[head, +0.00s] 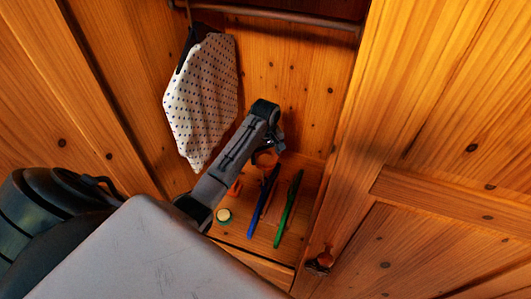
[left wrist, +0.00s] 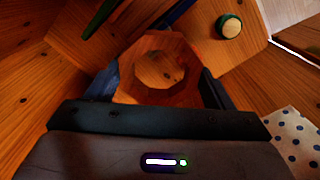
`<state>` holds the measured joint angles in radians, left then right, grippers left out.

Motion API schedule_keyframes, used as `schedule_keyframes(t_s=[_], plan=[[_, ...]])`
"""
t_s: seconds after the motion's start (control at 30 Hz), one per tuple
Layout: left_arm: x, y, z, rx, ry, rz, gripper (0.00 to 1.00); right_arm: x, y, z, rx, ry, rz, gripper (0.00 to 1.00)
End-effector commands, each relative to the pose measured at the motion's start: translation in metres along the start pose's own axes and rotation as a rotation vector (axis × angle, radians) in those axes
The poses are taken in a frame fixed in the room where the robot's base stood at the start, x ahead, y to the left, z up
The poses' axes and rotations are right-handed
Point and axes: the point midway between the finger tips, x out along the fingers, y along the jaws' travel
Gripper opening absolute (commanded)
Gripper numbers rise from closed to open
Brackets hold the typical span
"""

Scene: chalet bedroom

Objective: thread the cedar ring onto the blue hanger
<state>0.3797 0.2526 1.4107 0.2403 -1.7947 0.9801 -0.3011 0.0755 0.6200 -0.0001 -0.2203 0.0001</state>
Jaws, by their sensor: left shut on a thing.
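The cedar ring is an octagonal wooden ring (left wrist: 190,72) with an open centre, held between the two fingers of my left gripper (left wrist: 161,68). In the head view, my left gripper (head: 272,145) is over the cupboard floor, and part of the ring (head: 265,158) shows below its tip. The blue hanger (head: 263,198) is a slim bar near the ring's lower side in the picture; part of it shows beyond the ring in the left wrist view (left wrist: 182,11). I cannot tell the gap between them, and the hanger's far end is partly hidden. My right gripper is out of view.
A green hanger (head: 288,210) lies right of the blue one. A small round cream-and-green thing (head: 223,215) sits to their left. A spotted white cloth (head: 203,95) hangs from the rail (head: 275,15). Wooden walls and a door with a knob (head: 322,262) crowd the space.

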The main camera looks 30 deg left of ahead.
Motion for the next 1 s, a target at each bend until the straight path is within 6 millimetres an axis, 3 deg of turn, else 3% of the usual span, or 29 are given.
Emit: schedule_keyframes(t_s=[0.37, 1.0], plan=[[0.029, 0.000, 0.000, 0.000, 0.000, -0.001, 0.54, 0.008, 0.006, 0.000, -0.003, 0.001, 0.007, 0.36], [0.074, 0.000, 0.000, 0.000, -0.001, -0.001, 0.54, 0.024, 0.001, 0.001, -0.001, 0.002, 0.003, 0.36]])
